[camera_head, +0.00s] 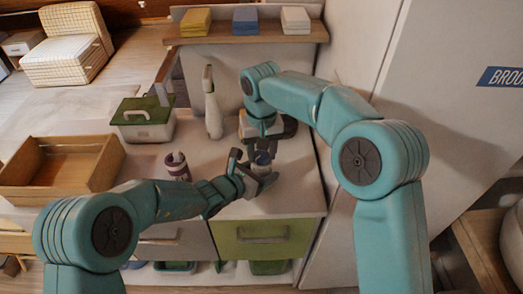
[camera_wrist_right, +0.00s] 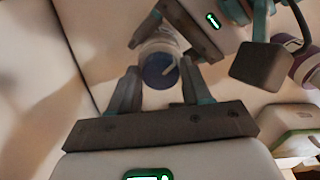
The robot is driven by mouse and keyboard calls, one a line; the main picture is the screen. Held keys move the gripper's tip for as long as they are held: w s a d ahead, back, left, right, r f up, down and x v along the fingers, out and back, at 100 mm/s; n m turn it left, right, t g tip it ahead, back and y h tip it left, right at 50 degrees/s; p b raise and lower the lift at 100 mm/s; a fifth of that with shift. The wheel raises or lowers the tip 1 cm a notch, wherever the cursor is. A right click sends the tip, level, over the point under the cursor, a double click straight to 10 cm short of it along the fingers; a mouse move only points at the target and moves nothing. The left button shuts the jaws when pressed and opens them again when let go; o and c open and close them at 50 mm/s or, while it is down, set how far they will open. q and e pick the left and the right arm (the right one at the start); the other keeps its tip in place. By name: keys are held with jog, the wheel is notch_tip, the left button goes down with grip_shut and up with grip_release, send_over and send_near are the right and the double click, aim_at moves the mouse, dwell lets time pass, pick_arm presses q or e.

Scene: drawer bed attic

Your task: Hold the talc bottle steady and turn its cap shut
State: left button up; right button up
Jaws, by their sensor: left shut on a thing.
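The talc bottle (camera_head: 262,159) stands small between my two grippers over the cabinet top in the head view. The right wrist view shows its pale body (camera_wrist_right: 157,46) and round dark blue cap (camera_wrist_right: 158,72). My left gripper (camera_head: 257,177) is shut on the bottle's body; its fingers also show at the top of the right wrist view. My right gripper (camera_wrist_right: 159,68) is open, with one finger on each side of the cap and small gaps beside it. In the head view my right gripper (camera_head: 264,146) is above the bottle and partly hides it.
A green-lidded box (camera_head: 143,120) and an open wooden tray (camera_head: 60,188) are to the left. A shelf (camera_head: 245,38) with folded cloths is behind; a tall white cabinet (camera_head: 450,100) bounds the right.

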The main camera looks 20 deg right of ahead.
aim_at(261, 155)
jog(key=shift+o, duration=1.3)
notch_tip(261, 155, up, 12)
pick_arm(q)
jog(key=o, duration=1.2)
jog(key=shift+r, duration=0.1)
